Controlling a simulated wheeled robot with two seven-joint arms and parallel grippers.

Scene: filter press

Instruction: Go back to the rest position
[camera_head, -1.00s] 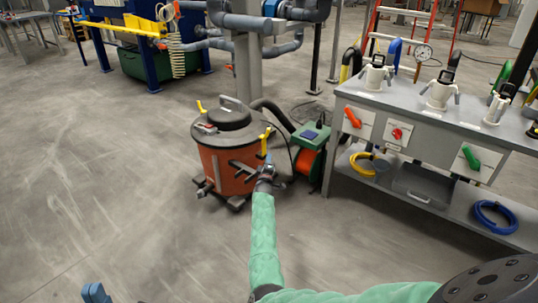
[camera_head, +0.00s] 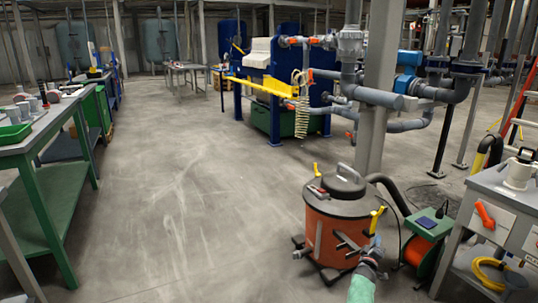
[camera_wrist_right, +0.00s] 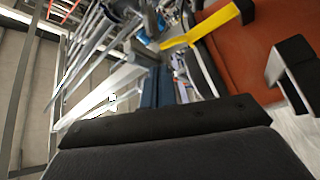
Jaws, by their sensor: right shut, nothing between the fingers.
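My right gripper (camera_head: 372,256) shows at the lower right of the head view, at the end of my green-sleeved arm. It is shut and empty, in front of the right side of an orange drum vacuum (camera_head: 337,222). I cannot tell whether it touches the drum. In the right wrist view the orange drum wall (camera_wrist_right: 262,50) fills the upper right, with a yellow lever (camera_wrist_right: 215,22) and a dark bracket beside it. My left gripper is not in the head view.
A green table (camera_head: 50,190) is at the left. A blue-and-yellow press (camera_head: 275,85) and grey pipes stand behind. The floor in the middle is clear.

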